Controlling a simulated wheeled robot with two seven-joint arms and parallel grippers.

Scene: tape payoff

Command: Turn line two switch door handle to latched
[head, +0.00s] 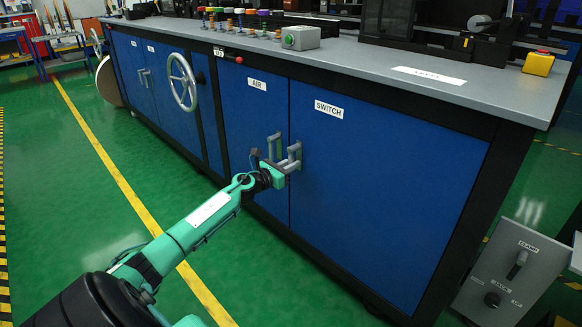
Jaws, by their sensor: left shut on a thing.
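The blue switch door (385,200), under a "SWITCH" label, is flat in the cabinet front and looks closed. Its grey bar handle (296,153) is at the door's left edge. My left gripper (283,168) reaches in from the lower left and is shut on the lower part of this handle. The gripper body and wrist hide some of the handle's base, so its exact turn is hard to tell. My right gripper is not in view.
The "AIR" door (246,115) has a similar handle (273,146) close beside my gripper. A handwheel (182,82) is farther left. The grey worktop (400,85) overhangs the doors. A grey control panel (505,270) stands at lower right. Green floor (70,200) is clear at left.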

